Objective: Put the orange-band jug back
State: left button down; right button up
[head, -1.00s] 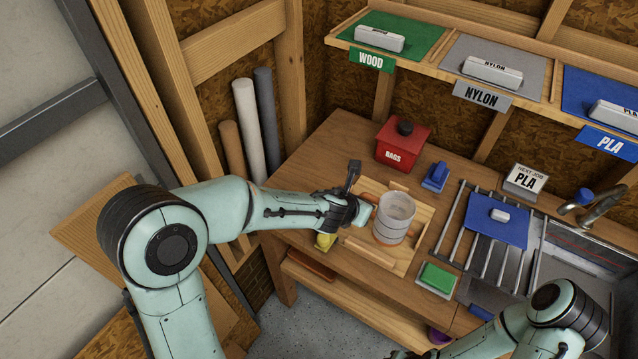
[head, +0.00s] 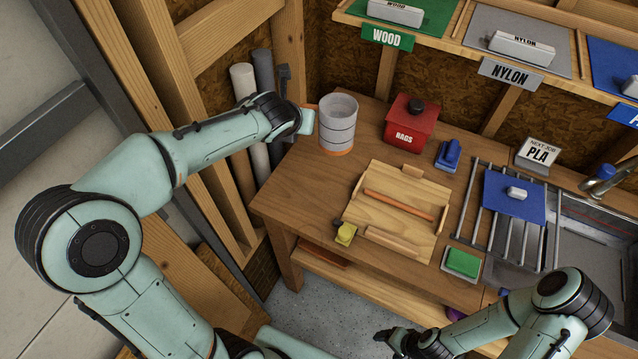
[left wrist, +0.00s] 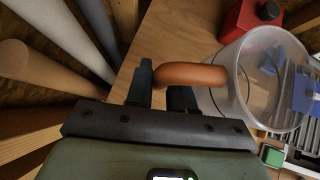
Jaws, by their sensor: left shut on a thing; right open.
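The orange-band jug (head: 338,122) is a clear, ribbed vessel with an orange band round its base. It is upright over the back left part of the wooden bench (head: 307,190); I cannot tell whether its base touches the wood. My left gripper (head: 304,121) is shut on its orange handle, from the jug's left side. In the left wrist view the handle (left wrist: 195,75) runs from the fingers to the clear jug wall (left wrist: 275,75). My right gripper (head: 392,338) is open and empty, low in front of the bench.
A red rags box (head: 410,125) stands right of the jug. A wooden tray (head: 385,187) with a brown bar lies mid-bench. A yellow item (head: 345,234), a green pad (head: 462,263) and a blue clip (head: 448,154) lie around it. A rack and sink are at right.

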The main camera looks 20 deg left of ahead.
pick_arm(q)
jog(key=s+a+r, duration=0.2)
jog(key=a, duration=0.1)
jog(key=shift+n+y, duration=0.3)
jog(key=shift+y, duration=0.1)
jog(key=shift+a+f+b, duration=0.15)
jog(key=shift+f+b, duration=2.4)
jog(key=shift+f, duration=2.3)
jog(key=shift+a+f+b, duration=0.15)
jog(key=shift+f+b, duration=2.35)
jog(key=shift+f, duration=2.35)
jog(key=shift+w, duration=0.1)
pick_arm(e)
jog(key=s+f+g, duration=0.1)
jog(key=s+f, duration=0.7)
jog(key=f, duration=0.4)
jog(key=shift+f, duration=0.15)
pick_arm(q)
jog(key=shift+f, duration=0.1)
pick_arm(e)
jog(key=shift+f, duration=0.1)
pick_arm(q)
jog(key=c, duration=1)
grip_release()
